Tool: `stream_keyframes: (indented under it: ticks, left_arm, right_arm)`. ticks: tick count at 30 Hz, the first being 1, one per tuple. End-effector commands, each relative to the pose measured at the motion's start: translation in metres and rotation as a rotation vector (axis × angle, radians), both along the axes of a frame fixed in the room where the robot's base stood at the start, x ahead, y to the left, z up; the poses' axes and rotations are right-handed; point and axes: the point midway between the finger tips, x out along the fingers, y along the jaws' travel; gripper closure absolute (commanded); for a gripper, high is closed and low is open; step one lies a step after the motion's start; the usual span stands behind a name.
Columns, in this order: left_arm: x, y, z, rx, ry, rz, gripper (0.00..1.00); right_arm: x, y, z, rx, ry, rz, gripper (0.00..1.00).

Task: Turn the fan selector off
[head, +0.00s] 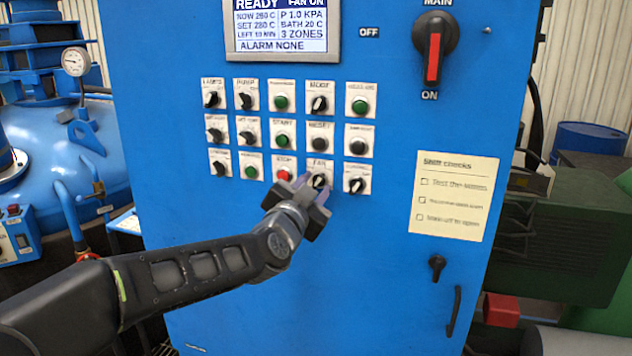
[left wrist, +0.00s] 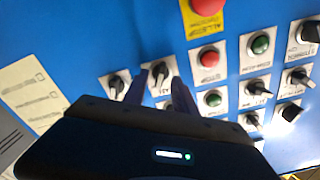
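The fan selector (head: 319,182) is a small black knob on a white plate marked FAN, in the bottom row of controls on the blue cabinet. It also shows in the left wrist view (left wrist: 160,73), between my finger tips. My left gripper (head: 316,194) is at this plate, with its dark fingers (left wrist: 163,90) apart on either side of the knob. Gaps seem to show between the knob and the fingers; contact is hard to tell. The fingers partly cover the plate. The display (head: 283,28) reads READY, FAN ON and ALARM NONE. My right gripper is not in view.
Close by are a red STOP button (head: 284,172) on the left and another black selector (head: 356,185) on the right. Several buttons and knobs fill the rows above. A large main switch (head: 434,48) sits at upper right. The panel below is clear.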

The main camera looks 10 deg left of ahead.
Motion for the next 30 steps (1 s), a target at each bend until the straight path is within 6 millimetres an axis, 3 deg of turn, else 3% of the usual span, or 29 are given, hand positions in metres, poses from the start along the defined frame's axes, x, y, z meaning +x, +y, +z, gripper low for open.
stream_keyframes:
  ticks: [4, 13, 24, 30]
  left_arm:
    - [0.0126, -0.0008, -0.0001, 0.000, 0.001, 0.000, 0.67]
    - [0.0143, -0.0009, -0.0001, -0.001, 0.000, 0.000, 0.68]
    - [0.0141, -0.0011, -0.0001, 0.000, 0.000, 0.000, 0.98]
    - [0.0141, -0.0012, -0.0002, 0.000, 0.000, 0.000, 1.00]
  right_arm:
    - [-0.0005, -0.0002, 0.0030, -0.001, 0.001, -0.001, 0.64]
    - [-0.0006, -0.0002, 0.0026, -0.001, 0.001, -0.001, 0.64]
    - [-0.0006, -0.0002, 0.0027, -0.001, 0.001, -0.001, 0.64]
    - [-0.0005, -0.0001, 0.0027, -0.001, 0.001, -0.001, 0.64]
